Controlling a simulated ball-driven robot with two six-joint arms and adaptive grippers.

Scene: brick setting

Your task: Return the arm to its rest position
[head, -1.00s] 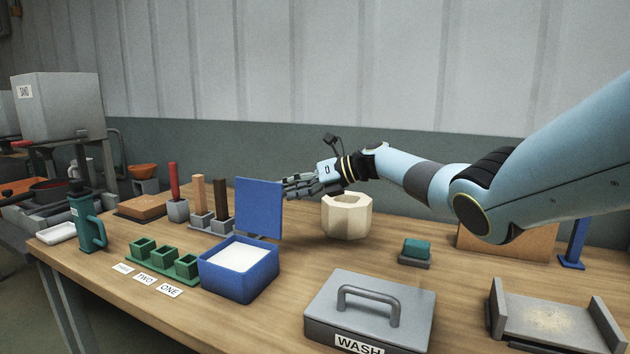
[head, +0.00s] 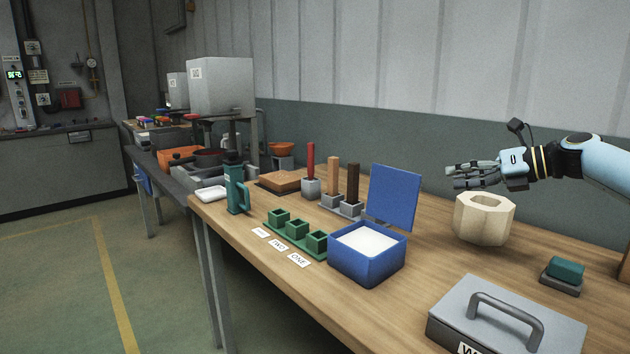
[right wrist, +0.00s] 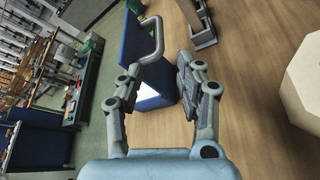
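My right gripper (head: 474,176) is above the wooden table, just above and left of a cream faceted bowl (head: 484,222). In the right wrist view the fingers of my right gripper (right wrist: 160,85) are spread apart with nothing between them. The bowl also shows at the right edge of that view (right wrist: 303,85). The right arm comes in from the right in the head view. My left gripper is in neither view.
A blue box (head: 366,262) with its lid raised holds white material. Green cups (head: 297,232), a teal bottle (head: 236,190) and upright colored handles (head: 334,178) stand on the table (head: 330,290). A grey lidded box (head: 500,325) and a teal block (head: 564,270) are at the right.

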